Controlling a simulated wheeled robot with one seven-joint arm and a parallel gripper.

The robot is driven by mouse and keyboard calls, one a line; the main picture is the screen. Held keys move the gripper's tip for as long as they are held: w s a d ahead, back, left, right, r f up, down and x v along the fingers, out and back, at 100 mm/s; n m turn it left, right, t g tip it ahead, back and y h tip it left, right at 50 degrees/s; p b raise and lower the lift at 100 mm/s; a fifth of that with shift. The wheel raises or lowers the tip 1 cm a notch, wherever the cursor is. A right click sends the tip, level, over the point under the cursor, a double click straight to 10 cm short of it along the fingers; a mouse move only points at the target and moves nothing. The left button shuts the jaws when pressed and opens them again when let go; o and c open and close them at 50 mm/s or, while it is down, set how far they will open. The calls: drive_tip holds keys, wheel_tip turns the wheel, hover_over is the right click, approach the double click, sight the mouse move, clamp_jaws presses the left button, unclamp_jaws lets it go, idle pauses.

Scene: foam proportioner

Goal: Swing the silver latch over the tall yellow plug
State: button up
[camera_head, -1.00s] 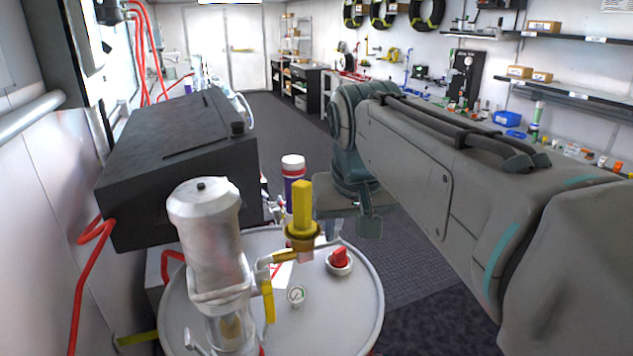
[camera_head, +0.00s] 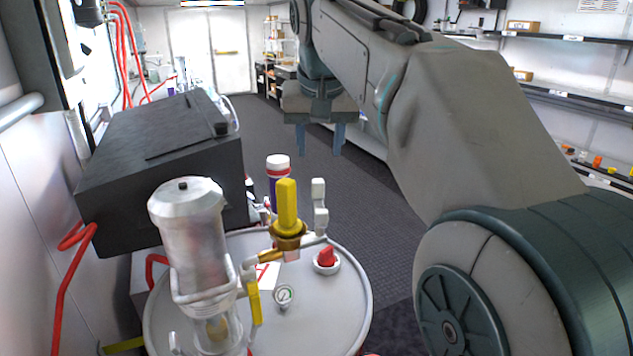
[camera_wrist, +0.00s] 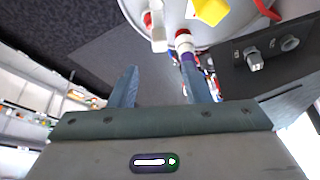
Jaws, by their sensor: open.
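The tall yellow plug (camera_head: 287,205) stands upright in a brass fitting on top of the grey drum. It also shows at the top of the wrist view (camera_wrist: 211,10). The silver latch (camera_head: 319,208) stands upright just right of the plug, apart from its top; in the wrist view it appears as a pale bar (camera_wrist: 158,32). My gripper (camera_head: 320,140) is open and empty, its two fingers pointing down, above and beyond the latch. In the wrist view my gripper's fingers (camera_wrist: 160,88) are spread with nothing between them.
A clear cylinder with a silver cap (camera_head: 190,235) stands on the drum (camera_head: 325,315), left of the plug. A red knob (camera_head: 327,258) and a gauge (camera_head: 284,296) are close by. A black box (camera_head: 160,165) is at left, and a white-capped purple bottle (camera_head: 278,165) stands behind.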

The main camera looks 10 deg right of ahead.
sight(318, 181)
drive_tip(key=x, duration=1)
drive_tip(key=shift+f, duration=0.1)
clamp_jaws()
